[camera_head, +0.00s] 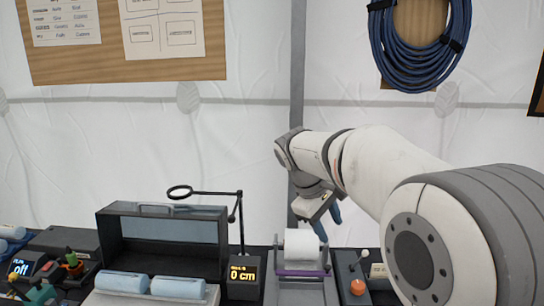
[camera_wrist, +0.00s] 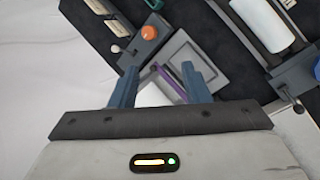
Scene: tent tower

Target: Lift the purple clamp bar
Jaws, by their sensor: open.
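The purple clamp bar (camera_head: 300,272) lies across the front of a grey fixture, just below a white roll (camera_head: 301,245), in the head view. In the wrist view the purple bar (camera_wrist: 172,84) shows as a slanted strip between my fingers, partly hidden by the right finger. The white roll (camera_wrist: 150,96) is beside it, cut off by the gripper body. My gripper (camera_head: 326,214) is above the fixture, with its blue fingers pointing down. In the wrist view my gripper (camera_wrist: 160,72) is open with its fingers wide apart. I see no contact with the bar.
A small black display (camera_head: 243,276) reading 0 cm stands left of the fixture, with a magnifier arm (camera_head: 212,193) behind it. An open dark case (camera_head: 165,238) and blue-white rolls (camera_head: 150,285) are further left. A panel with an orange knob (camera_head: 358,287) is close on the right.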

